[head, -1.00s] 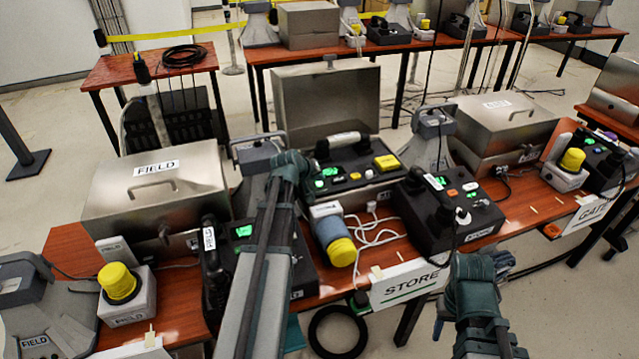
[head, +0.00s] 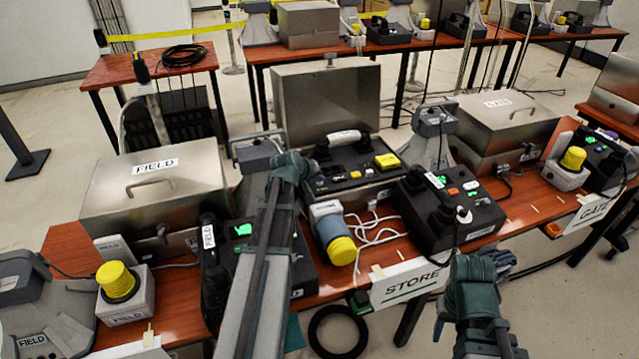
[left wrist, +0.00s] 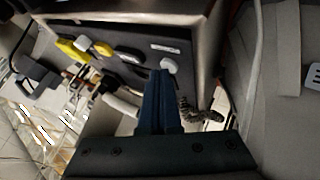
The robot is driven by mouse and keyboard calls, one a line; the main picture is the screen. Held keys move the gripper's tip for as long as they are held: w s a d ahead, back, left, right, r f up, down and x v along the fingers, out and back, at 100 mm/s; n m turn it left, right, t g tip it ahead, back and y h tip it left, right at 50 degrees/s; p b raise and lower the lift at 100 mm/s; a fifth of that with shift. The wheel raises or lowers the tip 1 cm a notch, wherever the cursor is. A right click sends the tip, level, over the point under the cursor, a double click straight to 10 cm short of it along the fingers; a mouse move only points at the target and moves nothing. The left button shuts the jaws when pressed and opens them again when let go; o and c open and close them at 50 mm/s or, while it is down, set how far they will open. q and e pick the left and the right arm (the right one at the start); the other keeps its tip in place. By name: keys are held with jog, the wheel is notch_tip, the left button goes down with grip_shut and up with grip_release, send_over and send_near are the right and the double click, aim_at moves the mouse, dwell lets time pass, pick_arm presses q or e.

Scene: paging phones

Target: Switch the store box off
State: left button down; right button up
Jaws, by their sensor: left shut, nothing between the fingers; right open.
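The store box (head: 345,85) is the open steel case at the middle of the table, its lid up. Its black panel (head: 362,168) carries a handset, a yellow button (head: 387,160) and small switches; its displays are dark. My left gripper (head: 292,165) is at the panel's left edge, shut and empty. In the left wrist view its closed fingers (left wrist: 160,98) point at the panel (left wrist: 130,58), close to a white round part (left wrist: 168,65); I cannot tell whether they touch. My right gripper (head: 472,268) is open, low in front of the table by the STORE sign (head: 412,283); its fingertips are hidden.
A closed FIELD case (head: 155,190) stands left and a closed steel case (head: 505,120) right. A black phone unit (head: 450,215) sits right of the store box. A grey cylinder with a yellow cap (head: 335,235) and white cables lie in front.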

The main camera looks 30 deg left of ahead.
aim_at(319, 186)
pick_arm(q)
jog(key=shift+r, duration=0.15)
jog(key=shift+r+p, duration=0.3)
jog(key=shift+p, duration=0.15)
notch_tip(319, 186, up, 6)
jog(key=p, duration=0.6)
dwell(0.3)
jog(key=shift+d, duration=0.1)
